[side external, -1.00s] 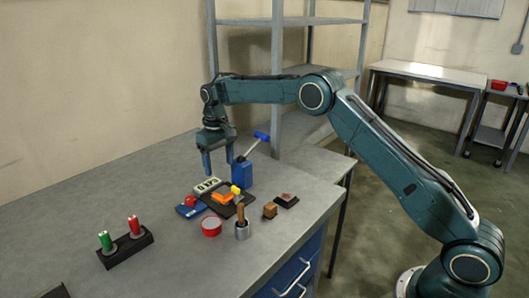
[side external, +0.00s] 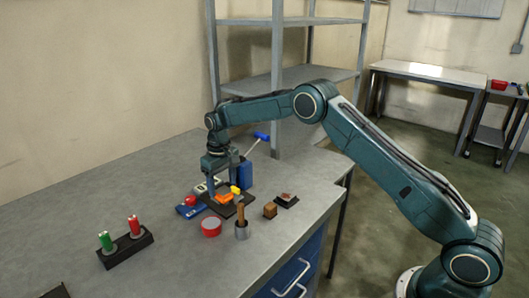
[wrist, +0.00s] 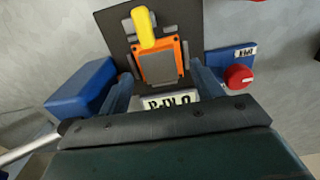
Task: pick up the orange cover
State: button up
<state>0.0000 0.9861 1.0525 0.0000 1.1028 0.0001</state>
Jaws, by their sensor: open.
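The orange cover (side external: 225,197) lies on a dark plate on the bench. In the wrist view the orange cover (wrist: 176,47) shows as an orange frame around a grey panel, with a yellow handle-like piece (wrist: 144,26) at its far left. My gripper (side external: 221,190) points down over the cover. In the wrist view its open fingers (wrist: 163,90) stand to the left and right of the cover's near end, with nothing held between them. I cannot tell whether the fingertips touch anything. Part of a white label plate (wrist: 172,99) shows between the fingers.
A blue box (side external: 244,173) stands close behind the gripper. A blue block with a red knob (wrist: 238,76) is just right of the cover in the wrist view.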

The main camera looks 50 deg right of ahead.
aim_at(223, 190)
jog(key=shift+f, duration=0.65)
jog(key=c, duration=1.2)
jog(key=shift+c, duration=0.2)
jog(key=shift+r, duration=0.25)
notch_tip(223, 190, up, 20)
jog(key=shift+f, duration=0.2)
